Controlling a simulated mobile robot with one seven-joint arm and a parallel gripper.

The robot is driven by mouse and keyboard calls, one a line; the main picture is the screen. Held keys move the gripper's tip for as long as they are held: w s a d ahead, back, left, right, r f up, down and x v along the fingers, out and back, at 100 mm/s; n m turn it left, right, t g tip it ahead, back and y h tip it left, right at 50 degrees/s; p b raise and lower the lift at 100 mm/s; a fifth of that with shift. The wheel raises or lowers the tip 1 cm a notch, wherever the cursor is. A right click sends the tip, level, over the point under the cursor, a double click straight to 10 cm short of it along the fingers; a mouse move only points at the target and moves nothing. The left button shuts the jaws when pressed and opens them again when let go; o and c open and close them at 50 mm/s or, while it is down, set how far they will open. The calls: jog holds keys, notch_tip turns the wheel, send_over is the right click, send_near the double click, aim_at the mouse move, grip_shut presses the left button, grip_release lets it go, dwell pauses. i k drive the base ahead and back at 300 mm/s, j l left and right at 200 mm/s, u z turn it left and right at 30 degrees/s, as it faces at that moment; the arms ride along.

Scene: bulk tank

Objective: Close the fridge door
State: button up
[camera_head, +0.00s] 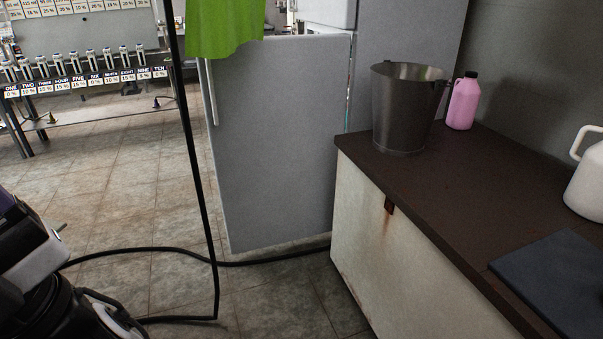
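The fridge door (275,150) is a large grey panel in the middle of the view. It stands open, swung out from the grey fridge body (405,40), with its hinge side on the right near the counter. A long pale vertical handle (211,95) is on its left edge. A narrow strip of the fridge inside shows above the door's top edge; the rest is hidden behind the door. Black and white parts of my arm show at the lower left. My gripper's fingers do not show.
A dark counter (440,190) on the right holds a metal bucket (402,115), a pink bottle (462,103) and a white jug (588,175). A green cloth (225,28) hangs by the door's top. A black cable (197,165) hangs down and crosses the floor. Tiled floor (120,205) is open at left.

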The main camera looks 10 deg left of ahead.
aim_at(275, 108)
jog(key=i+l+u, duration=0.2)
jog(key=i+u, duration=0.2)
jog(key=i+j, duration=0.1)
jog(key=i, duration=1.35)
jog(key=l+z, duration=0.05)
